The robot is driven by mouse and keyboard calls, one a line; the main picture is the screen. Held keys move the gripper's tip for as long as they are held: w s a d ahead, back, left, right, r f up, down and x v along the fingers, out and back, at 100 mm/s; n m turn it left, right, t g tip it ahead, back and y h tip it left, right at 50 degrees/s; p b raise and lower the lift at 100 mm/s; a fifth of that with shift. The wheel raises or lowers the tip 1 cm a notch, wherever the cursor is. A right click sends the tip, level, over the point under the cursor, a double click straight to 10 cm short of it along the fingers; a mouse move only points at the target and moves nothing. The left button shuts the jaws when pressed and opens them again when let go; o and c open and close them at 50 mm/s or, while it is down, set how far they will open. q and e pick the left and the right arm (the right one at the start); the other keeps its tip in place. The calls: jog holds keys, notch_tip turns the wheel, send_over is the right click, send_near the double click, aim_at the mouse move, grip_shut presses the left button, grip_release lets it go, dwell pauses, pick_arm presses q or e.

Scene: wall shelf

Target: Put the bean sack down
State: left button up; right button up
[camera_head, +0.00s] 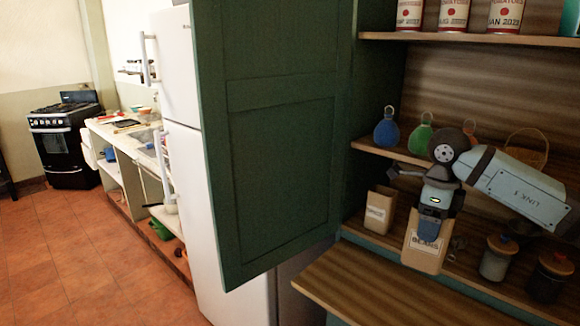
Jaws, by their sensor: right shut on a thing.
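The bean sack (424,258) is a tan paper bag with a "BEANS" label. It is upright, at the front of the lower cupboard shelf (468,270). My right gripper (431,215) reaches down from above and is shut on its top. The gripper hides the upper part of the sack. I cannot tell whether the sack's base touches the shelf. My left gripper is not in view.
Another tan sack (379,211) stands to the left on the same shelf. Two jars (494,262) (550,279) stand to the right. Round bottles (387,132) and a basket (526,150) are on the shelf above. A green door (275,150) stands open at left. A wooden surface (390,292) in front is bare.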

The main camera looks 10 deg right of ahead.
jog(key=shift+a+f+n, duration=0.3)
jog(key=shift+n, duration=0.2)
jog(key=a+f+n, duration=0.6)
jog(key=f+n, duration=0.1)
jog(key=n, duration=0.6)
jog(key=a+f+n, duration=0.6)
jog(key=n, duration=0.6)
pick_arm(q)
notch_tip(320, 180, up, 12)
jog(key=p, duration=1.3)
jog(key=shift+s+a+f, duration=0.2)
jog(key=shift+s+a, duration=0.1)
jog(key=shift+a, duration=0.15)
pick_arm(e)
jog(key=s+r, duration=0.3)
jog(key=r, duration=0.5)
jog(key=s+r, duration=0.3)
jog(key=r, duration=0.5)
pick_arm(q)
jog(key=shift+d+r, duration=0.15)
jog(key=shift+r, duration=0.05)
pick_arm(e)
jog(key=shift+d, duration=0.2)
